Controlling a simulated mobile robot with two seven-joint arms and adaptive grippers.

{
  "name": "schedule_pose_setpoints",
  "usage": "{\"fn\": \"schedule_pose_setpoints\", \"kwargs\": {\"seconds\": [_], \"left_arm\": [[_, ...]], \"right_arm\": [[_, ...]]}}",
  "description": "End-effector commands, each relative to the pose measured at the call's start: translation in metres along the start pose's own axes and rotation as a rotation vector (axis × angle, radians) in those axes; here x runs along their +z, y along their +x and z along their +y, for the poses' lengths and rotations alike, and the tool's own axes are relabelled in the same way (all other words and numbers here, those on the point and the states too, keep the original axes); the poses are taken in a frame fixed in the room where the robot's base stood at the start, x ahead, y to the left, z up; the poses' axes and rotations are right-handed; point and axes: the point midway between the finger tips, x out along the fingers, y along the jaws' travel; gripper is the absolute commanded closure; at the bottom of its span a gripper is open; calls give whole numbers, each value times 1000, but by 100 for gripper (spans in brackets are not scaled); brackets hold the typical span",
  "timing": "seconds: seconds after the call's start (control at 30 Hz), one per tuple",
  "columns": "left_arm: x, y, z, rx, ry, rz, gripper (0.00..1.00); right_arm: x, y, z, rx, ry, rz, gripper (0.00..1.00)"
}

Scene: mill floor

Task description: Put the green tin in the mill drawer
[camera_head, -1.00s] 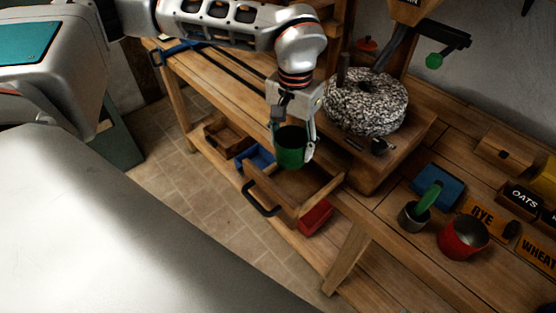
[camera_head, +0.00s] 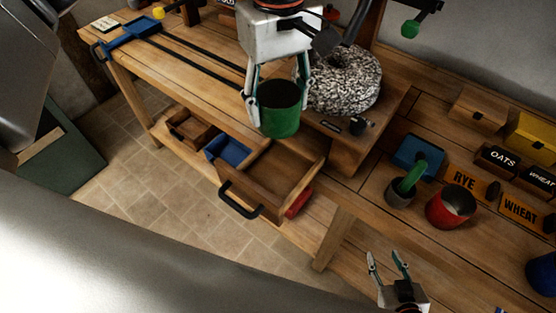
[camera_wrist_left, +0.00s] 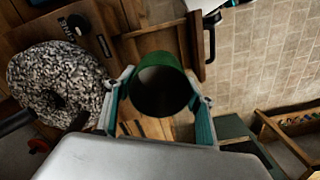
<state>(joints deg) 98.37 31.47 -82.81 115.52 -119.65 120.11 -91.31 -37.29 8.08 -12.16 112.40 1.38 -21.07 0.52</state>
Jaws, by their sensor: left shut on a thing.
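The green tin (camera_head: 280,122) is open-topped and upright, with a dark inside. My left gripper (camera_head: 278,98) is shut on it, one finger on each side. The wrist view also shows the tin (camera_wrist_left: 163,66) between the fingers. The mill drawer (camera_head: 262,187) is pulled out under the bench, with a dark handle at its front. The tin is held above the drawer's back end in the head view, apart from it. The drawer's side and front also show in the wrist view (camera_wrist_left: 196,48). My right gripper (camera_head: 387,264) is open and empty at the lower right.
The speckled millstone (camera_head: 345,82) stands close right of the tin. A grey cup with a green handle (camera_head: 400,190), a red pot (camera_head: 450,207) and a blue item (camera_head: 418,153) are on the right bench. Blue (camera_head: 228,150) and red (camera_head: 298,203) bins sit below.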

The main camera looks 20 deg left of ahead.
Motion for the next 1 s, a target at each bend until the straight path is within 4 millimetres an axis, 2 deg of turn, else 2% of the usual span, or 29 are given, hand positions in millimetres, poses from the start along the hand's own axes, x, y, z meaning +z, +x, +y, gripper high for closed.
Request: {"fn": "schedule_pose_setpoints", "kwargs": {"seconds": [0.1,0.4,0.5,0.67,0.9,1.0], "left_arm": [[1,32,-1,-5,2,-5,70],[0,101,-1,-4,1,-4,70],[0,116,-1,-3,1,-3,70],[0,127,0,0,2,-1,70],[0,157,0,-2,2,-3,70],[0,164,0,0,3,-1,70]], "right_arm": [[-2,-1,0,0,0,1,60],[-6,-2,1,1,0,3,60],[-7,-3,1,1,0,4,60],[-8,-3,2,1,0,5,60],[-10,-4,2,1,0,5,60],[-10,-4,2,1,0,5,60]]}}
